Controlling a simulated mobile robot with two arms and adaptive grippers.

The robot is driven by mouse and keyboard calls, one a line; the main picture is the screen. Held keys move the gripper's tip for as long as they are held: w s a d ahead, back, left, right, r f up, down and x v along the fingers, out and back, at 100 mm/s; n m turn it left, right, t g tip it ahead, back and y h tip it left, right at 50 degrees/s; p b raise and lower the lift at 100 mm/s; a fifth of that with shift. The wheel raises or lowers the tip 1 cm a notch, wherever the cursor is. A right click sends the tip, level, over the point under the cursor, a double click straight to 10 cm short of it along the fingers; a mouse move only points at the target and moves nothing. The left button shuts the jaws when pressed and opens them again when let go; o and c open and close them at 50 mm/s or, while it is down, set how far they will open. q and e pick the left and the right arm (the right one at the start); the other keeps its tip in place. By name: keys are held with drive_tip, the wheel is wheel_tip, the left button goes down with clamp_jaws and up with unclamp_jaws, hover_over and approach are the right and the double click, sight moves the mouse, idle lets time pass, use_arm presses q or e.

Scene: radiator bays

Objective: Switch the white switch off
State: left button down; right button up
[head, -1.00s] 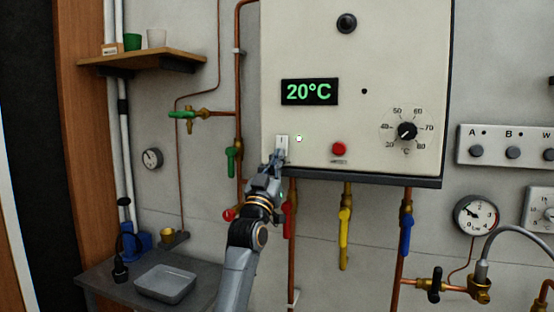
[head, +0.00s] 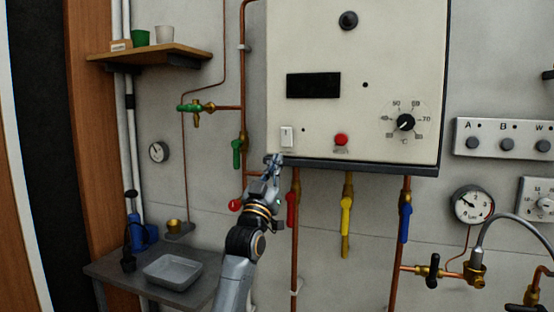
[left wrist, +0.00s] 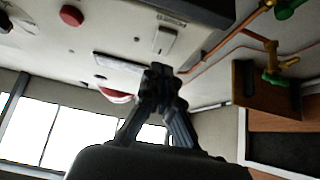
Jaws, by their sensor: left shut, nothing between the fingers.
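The white switch (head: 287,136) is on the lower left of the cream boiler panel (head: 310,40). It also shows in the left wrist view (left wrist: 164,40). The display (head: 313,85) is black and blank, and the small lamp (head: 303,130) beside the switch is dark. My left gripper (head: 274,160) is shut and empty, just below the switch and apart from it, near the panel's bottom edge. In the left wrist view my shut fingers (left wrist: 160,75) point up towards the panel. My right gripper is not in view.
A red button (head: 341,140) and a dial (head: 405,122) sit right of the switch. Red (head: 291,212), yellow (head: 346,215) and blue (head: 405,223) valve handles hang under the panel. A green handle (head: 237,153) is close on the left. A tray (head: 172,272) lies on the lower-left bench.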

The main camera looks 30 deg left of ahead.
use_arm(q)
drive_tip(key=s+f+b, duration=0.2)
drive_tip(key=s+f, duration=0.1)
drive_tip(key=f, duration=0.3)
drive_tip(key=shift+s+d, duration=0.25)
drive_tip(key=shift+d, duration=0.15)
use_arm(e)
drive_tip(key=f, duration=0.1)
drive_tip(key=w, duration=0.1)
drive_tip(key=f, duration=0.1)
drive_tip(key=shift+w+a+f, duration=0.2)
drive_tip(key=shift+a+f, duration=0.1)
use_arm(q)
drive_tip(key=shift+w, duration=0.1)
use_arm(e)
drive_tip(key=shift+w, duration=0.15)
